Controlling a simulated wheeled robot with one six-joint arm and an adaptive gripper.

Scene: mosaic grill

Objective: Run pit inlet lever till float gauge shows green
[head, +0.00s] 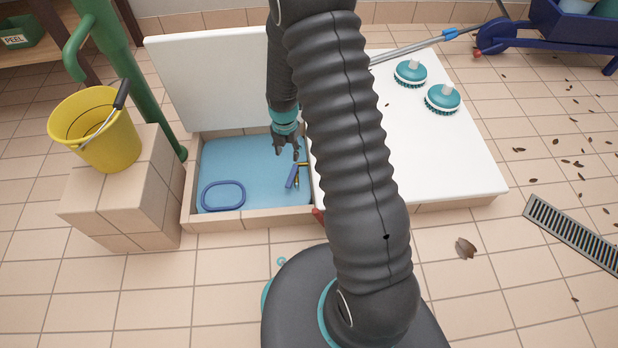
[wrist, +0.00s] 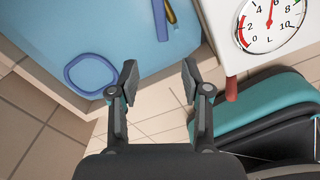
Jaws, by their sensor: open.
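The pit (head: 188,203) is a tiled basin of blue water with its white lid raised behind. A blue bar-shaped lever (head: 291,177) stands beside a brass part at the pit's right side; it also shows at the top of the wrist view (wrist: 159,20). A round white gauge (wrist: 268,22) is partly cut off at top right of the wrist view.
A blue oval ring (head: 223,196) lies in the pit. A red peg-like part (wrist: 231,88) sticks out below the gauge. A yellow bucket (head: 95,128) stands on a tiled block at left, by a green pipe (head: 135,75). A white slab (head: 455,165) at right bears two brushes.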

